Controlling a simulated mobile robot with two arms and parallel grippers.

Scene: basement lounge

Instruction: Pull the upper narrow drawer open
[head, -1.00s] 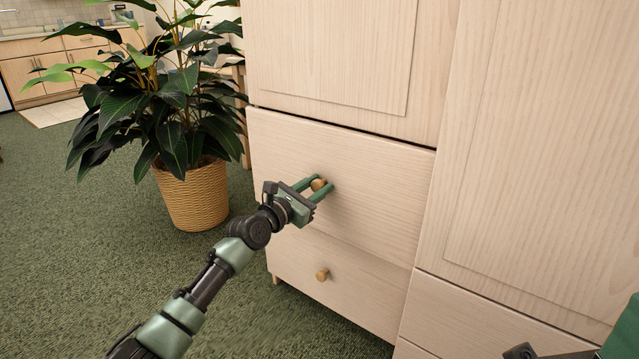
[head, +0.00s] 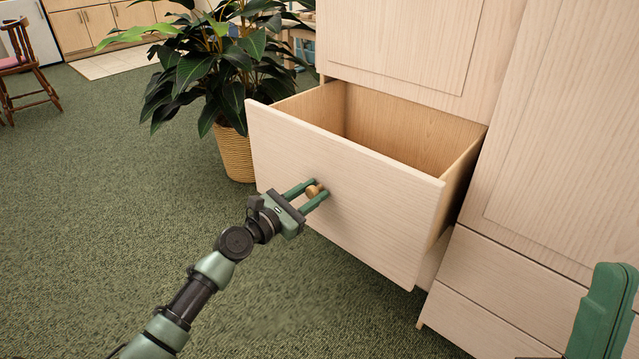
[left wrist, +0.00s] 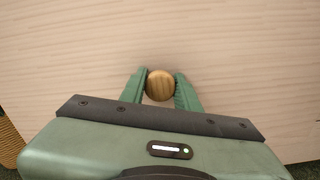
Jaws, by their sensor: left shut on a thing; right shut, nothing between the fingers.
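The upper narrow drawer (head: 330,165) stands well out of the pale wood cabinet in the head view, and its empty-looking wooden inside shows. Its round wooden knob (head: 313,190) is on the front panel. My left gripper (head: 314,194) is shut on the knob, with one green finger on each side. In the left wrist view the knob (left wrist: 159,85) sits between the two fingertips, in front of the drawer face (left wrist: 160,35). My right gripper (head: 603,315) shows only in part at the lower right, away from the drawer; its fingertips look closed together.
A potted plant (head: 236,150) in a woven basket stands close behind the drawer's left side. Wide lower drawers (head: 500,270) are at the right, shut. Green carpet (head: 130,200) is open at the left and front. A wooden chair (head: 25,70) is far left.

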